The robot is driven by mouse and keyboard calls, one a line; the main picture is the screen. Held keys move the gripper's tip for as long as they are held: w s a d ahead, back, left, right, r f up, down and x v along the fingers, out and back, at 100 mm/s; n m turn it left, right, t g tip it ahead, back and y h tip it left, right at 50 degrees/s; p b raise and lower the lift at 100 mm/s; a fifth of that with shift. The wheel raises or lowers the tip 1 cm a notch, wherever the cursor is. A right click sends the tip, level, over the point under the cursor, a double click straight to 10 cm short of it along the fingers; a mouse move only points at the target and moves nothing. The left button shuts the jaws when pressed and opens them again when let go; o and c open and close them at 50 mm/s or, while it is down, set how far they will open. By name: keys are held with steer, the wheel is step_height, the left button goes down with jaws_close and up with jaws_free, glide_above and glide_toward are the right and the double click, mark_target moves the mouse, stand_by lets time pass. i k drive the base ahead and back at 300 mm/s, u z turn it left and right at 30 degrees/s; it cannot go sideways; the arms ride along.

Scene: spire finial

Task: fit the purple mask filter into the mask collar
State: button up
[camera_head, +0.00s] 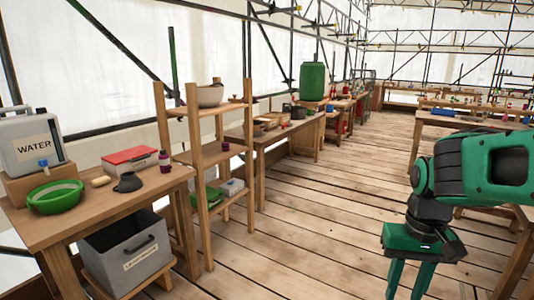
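A small purple cylinder (225,146), which looks like the mask filter, stands on the middle shelf of the wooden rack. A dark mask-like object (128,182) lies on the left table; its collar is too small to make out. My green gripper (408,284) points down at the lower right, far from all of these. Its two fingers are apart with nothing visible between them; the tips reach the picture's lower edge.
The left table (95,208) also holds a water container (30,142), a green basin (55,196) and a red-lidded box (130,158). A grey bin (125,252) sits below. The rack (208,153) stands beside it. The plank floor (300,235) is open between rack and arm.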

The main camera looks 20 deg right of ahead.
mark_target(129, 182)
steer(key=z, duration=0.45)
steer(key=i, duration=2.05)
steer(key=u, duration=0.6)
steer(key=i, duration=1.6)
steer(key=u, duration=0.5)
